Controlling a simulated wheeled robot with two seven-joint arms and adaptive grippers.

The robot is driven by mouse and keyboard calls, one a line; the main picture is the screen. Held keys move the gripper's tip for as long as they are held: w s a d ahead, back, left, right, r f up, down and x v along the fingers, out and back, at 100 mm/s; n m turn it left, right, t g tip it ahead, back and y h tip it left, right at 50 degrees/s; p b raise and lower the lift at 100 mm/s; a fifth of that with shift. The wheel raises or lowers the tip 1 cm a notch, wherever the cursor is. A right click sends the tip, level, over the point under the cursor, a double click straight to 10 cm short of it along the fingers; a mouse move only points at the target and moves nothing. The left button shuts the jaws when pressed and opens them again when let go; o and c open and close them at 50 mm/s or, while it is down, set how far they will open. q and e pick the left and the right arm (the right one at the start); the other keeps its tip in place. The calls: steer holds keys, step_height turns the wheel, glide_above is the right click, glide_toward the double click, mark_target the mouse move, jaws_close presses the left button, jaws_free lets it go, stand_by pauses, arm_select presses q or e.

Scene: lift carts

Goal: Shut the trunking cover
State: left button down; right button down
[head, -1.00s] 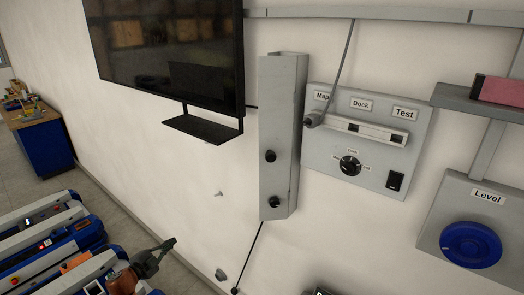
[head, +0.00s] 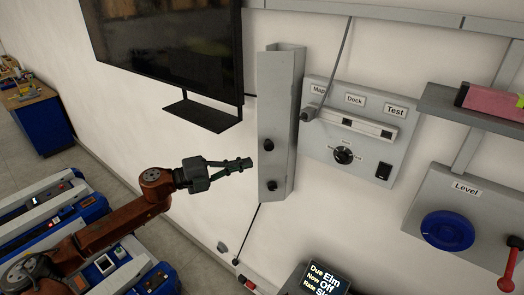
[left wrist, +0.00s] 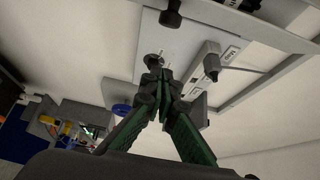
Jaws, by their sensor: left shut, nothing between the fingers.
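The trunking (head: 298,100) is a tall grey upright channel on the wall in the middle of the head view. Its long grey cover (head: 272,105) carries an upper black knob (head: 268,144) and a lower black knob (head: 271,186). I cannot tell how far the cover stands open. My left gripper (head: 248,163) is shut and empty, pointing right, just left of the cover between the heights of the knobs. It appears apart from the cover. The left wrist view shows its closed fingertips (left wrist: 158,80) in front of a grey surface. My right gripper is not in view.
A screen (head: 165,50) with a small black shelf (head: 200,113) hangs to the left. A control panel (head: 330,160) with a dial and a hanging cable is close on the right. A blue wheel (head: 447,231) and red lever (head: 512,255) are farther right. Blue carts (head: 60,195) stand below left.

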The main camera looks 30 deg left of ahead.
mark_target(261, 151)
arm_select(q)
steer(key=w+p, duration=0.1)
steer(key=w, duration=0.1)
steer(key=w+d+p, duration=0.1)
steer(key=w, duration=0.2)
steer(key=w+p, duration=0.1)
steer(key=w, duration=0.2)
steer(key=shift+w+d, duration=0.15)
steer(key=shift+w, duration=0.1)
stand_by(0.4)
